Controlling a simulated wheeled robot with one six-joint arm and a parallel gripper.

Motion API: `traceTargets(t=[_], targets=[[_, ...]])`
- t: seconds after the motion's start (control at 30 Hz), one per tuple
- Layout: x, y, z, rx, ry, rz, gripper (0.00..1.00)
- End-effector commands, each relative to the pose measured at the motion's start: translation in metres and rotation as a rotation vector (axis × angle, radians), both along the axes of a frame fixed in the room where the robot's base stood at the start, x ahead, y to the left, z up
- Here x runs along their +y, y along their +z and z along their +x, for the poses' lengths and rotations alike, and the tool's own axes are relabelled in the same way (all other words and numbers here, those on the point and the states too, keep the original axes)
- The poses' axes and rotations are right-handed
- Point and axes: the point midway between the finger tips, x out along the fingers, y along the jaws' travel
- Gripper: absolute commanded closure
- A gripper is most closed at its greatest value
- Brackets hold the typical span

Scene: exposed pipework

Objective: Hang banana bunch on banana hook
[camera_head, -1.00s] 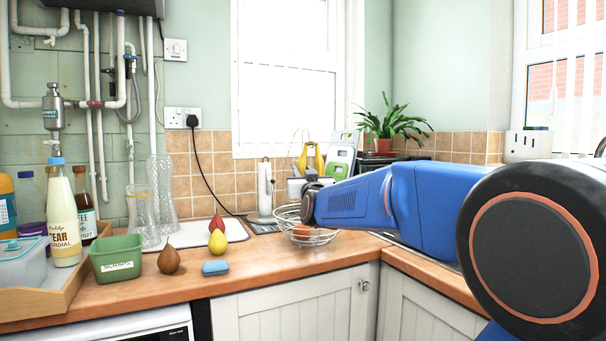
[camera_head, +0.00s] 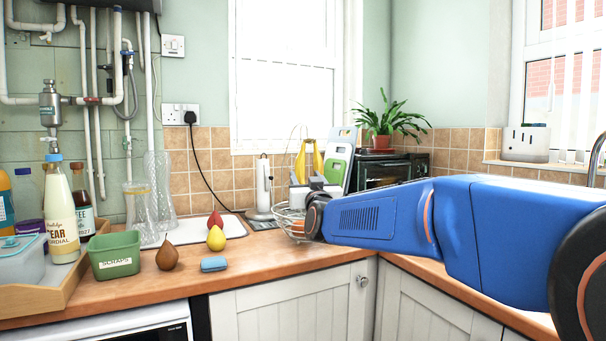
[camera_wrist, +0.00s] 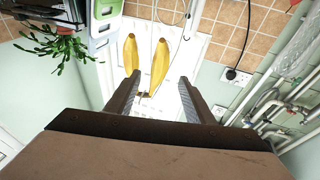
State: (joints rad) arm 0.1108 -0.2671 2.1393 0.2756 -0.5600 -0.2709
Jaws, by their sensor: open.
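The yellow banana bunch (camera_head: 309,161) stands upright at the back of the counter, near the window. In the wrist view two bananas (camera_wrist: 160,64) show, joined at a dark stem that lies between my finger lines. A thin wire banana hook (camera_head: 294,139) rises beside the bunch. I cannot tell whether the stem rests on the hook. My gripper (camera_wrist: 160,80) is open, with its two fingers apart and pointing toward the bunch. I see no clear contact. In the head view my wrist hides the lower part of this area.
A wire fruit basket (camera_head: 287,222) stands close to my wrist. A white and green board (camera_head: 339,160), a toaster oven (camera_head: 385,172) and a potted plant (camera_head: 388,125) are to the right. A white paper roll holder (camera_head: 263,187) stands left.

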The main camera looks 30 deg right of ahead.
Motion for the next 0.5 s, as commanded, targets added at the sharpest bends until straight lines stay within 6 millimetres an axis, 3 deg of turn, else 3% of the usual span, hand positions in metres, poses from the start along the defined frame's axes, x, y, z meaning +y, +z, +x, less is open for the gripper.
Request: traceTargets(t=[0.3,0.5], targets=[[0.014,-0.012,-0.053,-0.002,0.001,0.000,0.52],[0.021,-0.019,-0.077,-0.002,0.000,-0.001,0.52]])
